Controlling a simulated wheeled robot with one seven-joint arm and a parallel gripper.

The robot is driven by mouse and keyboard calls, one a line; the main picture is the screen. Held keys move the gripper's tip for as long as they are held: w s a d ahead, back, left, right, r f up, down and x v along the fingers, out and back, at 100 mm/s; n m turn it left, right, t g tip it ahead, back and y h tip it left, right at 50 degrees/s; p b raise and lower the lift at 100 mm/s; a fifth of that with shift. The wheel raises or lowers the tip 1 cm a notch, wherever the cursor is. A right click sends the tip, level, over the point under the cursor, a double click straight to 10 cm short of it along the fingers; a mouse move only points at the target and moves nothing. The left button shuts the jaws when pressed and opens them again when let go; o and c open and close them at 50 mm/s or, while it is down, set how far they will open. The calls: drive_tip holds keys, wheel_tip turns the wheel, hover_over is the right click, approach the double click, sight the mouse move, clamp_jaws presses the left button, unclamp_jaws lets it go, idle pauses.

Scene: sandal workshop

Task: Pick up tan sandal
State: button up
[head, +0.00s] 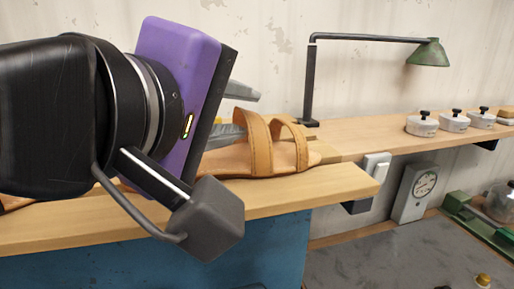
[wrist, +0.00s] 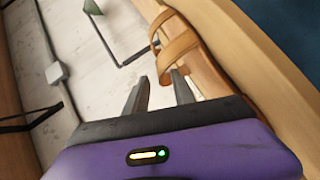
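A tan sandal (head: 251,158) with two straps lies on the wooden bench top; part of it is hidden behind my gripper's purple body. I cannot tell whether a finger touches the sandal.
The wooden bench (head: 335,183) has a blue front. A green lamp (head: 430,53) stands behind on a shelf with several white lidded pots (head: 422,125). A dial gauge (head: 424,185) is at the right. A bit of another tan item (head: 14,203) shows at the far left.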

drive_tip(key=shift+x, duration=1.1)
clamp_jaws()
drive_tip(key=shift+r, duration=0.2)
